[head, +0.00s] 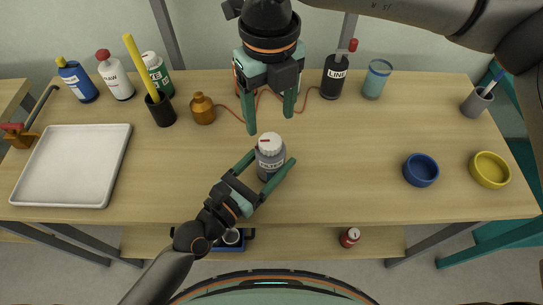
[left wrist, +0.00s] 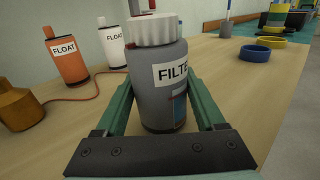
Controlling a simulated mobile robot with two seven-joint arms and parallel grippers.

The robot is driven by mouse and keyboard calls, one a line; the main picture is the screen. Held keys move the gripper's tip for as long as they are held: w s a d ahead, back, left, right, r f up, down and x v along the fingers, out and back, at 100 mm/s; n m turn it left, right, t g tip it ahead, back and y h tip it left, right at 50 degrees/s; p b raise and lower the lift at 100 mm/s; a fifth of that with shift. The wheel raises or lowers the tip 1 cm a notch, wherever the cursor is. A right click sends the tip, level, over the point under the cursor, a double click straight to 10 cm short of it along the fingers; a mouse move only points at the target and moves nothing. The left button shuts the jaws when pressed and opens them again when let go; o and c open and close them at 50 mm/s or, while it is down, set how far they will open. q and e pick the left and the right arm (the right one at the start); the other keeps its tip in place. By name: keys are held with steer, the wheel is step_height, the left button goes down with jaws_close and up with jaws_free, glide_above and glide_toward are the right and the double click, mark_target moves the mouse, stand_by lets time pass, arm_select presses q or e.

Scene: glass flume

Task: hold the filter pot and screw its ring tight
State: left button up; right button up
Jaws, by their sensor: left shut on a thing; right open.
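The filter pot (head: 268,165) is a grey jar with a "FILTER" label, standing upright on the table near its front middle. Its white ribbed ring (head: 269,142) sits on top. Both also show large in the left wrist view, the pot (left wrist: 160,95) and the ring (left wrist: 152,29). My left gripper (head: 266,168) is shut on the pot's body, one finger on each side. My right gripper (head: 269,120) is open and empty, pointing down above and behind the pot, apart from the ring.
A white tray (head: 70,165) lies at the left. Blue (head: 421,169) and yellow (head: 490,170) bowls sit at the right.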

mark_target(270, 141)
steer(key=shift+f, duration=3.1)
steer(key=c, duration=0.8)
steer(key=m, duration=1)
steer(key=o, duration=0.8)
